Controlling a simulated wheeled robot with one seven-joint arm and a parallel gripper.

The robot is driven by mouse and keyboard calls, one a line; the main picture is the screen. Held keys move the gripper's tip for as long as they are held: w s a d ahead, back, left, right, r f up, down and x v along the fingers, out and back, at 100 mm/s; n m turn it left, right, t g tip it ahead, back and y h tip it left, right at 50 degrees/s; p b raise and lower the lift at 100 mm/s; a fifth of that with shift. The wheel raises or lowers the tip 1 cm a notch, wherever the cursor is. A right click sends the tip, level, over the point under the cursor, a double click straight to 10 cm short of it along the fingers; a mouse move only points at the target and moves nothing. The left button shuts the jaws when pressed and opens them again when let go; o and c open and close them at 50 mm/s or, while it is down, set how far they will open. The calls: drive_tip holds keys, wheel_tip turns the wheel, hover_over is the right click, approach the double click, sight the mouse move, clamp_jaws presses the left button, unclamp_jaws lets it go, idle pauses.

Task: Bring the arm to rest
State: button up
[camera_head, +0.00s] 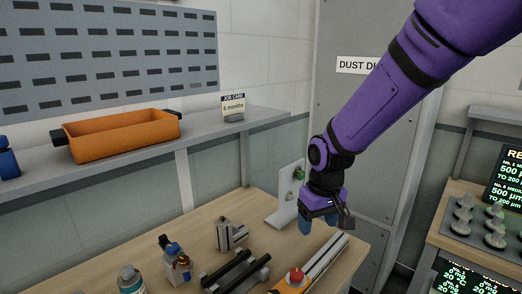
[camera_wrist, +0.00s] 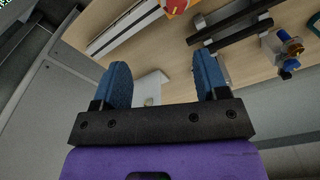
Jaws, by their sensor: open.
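My purple arm comes in from the upper right in the head view. My gripper (camera_head: 318,222) hangs above the back right part of the wooden bench (camera_head: 205,224), pointing down. In the wrist view its two blue fingers (camera_wrist: 163,88) stand wide apart with nothing between them but the bench and a white bracket beyond. The white upright bracket (camera_head: 286,207) stands just left of my gripper in the head view. It also shows between the fingers in the wrist view (camera_wrist: 150,86). I cannot tell the exact gap between gripper and bracket.
An orange bin (camera_head: 125,136) and a job card (camera_head: 233,106) are on the grey shelf (camera_head: 40,171). On the bench are a rail with a red button (camera_head: 296,275), black bars (camera_head: 236,272), a metal block (camera_head: 231,234) and a blue-topped fitting (camera_head: 174,257). A grey cabinet (camera_head: 350,120) stands behind.

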drive_tip(key=s+d+r+m+t, duration=0.2)
drive_tip(key=s+d+r, duration=0.7)
drive_tip(key=r, duration=0.4)
drive_tip(key=s+d+r+m+t, duration=0.1)
drive_tip(key=s+d+r, duration=0.1)
drive_tip(key=s, duration=0.4)
drive_tip(key=s+d+r+m+t, duration=0.1)
drive_tip(key=s+d+r, duration=0.2)
drive_tip(key=s+d, duration=0.2)
drive_tip(key=shift+s+d+r+t, duration=0.2)
drive_tip(key=shift+s+d+t, duration=0.1)
drive_tip(key=shift+s, duration=0.25)
